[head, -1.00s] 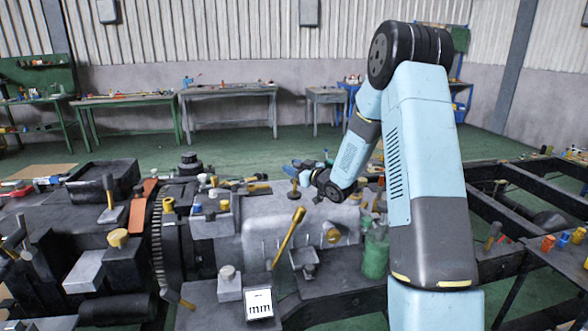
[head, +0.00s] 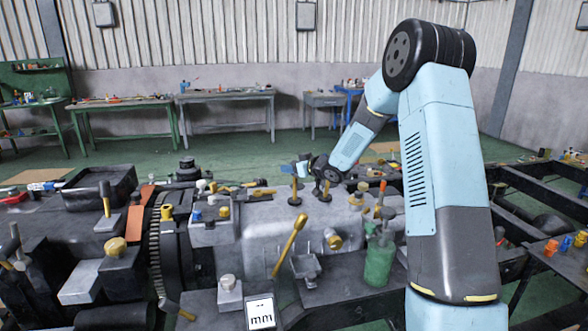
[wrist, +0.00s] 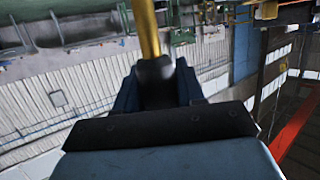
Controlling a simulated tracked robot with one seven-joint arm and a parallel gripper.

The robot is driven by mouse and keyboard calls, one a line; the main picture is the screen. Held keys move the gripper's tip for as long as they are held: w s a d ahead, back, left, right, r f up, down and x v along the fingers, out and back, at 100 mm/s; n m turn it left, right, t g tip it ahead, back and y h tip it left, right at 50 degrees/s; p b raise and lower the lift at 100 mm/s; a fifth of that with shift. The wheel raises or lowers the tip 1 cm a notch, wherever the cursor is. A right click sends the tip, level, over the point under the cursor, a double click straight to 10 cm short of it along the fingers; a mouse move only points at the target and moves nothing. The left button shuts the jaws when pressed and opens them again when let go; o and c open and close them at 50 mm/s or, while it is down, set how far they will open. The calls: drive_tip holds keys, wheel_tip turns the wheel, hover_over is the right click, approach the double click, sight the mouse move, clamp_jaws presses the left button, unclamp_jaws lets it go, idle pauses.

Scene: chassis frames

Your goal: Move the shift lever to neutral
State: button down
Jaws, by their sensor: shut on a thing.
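A lever stands on the grey gearbox housing (head: 270,222) in the head view, with a dark round base and a short gold stalk (head: 294,186). In the wrist view, a gold shaft (wrist: 147,28) runs into a dark knob (wrist: 155,78) between the fingers. My gripper (head: 301,168) is above the housing in the head view, its blue fingers pointing left. In the wrist view, my gripper (wrist: 156,85) is shut on the dark knob. The fingers hide part of the knob.
A second lever base (head: 324,191) stands close to the right, under my wrist. A long gold lever (head: 290,243) leans at the housing's front. A green bottle (head: 379,262) stands at the right. A dark chassis frame (head: 530,184) extends right.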

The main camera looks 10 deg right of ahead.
drive_tip(key=c, duration=0.8)
unclamp_jaws()
drive_tip(key=v, duration=1.3)
drive_tip(key=shift+s+d, duration=0.3)
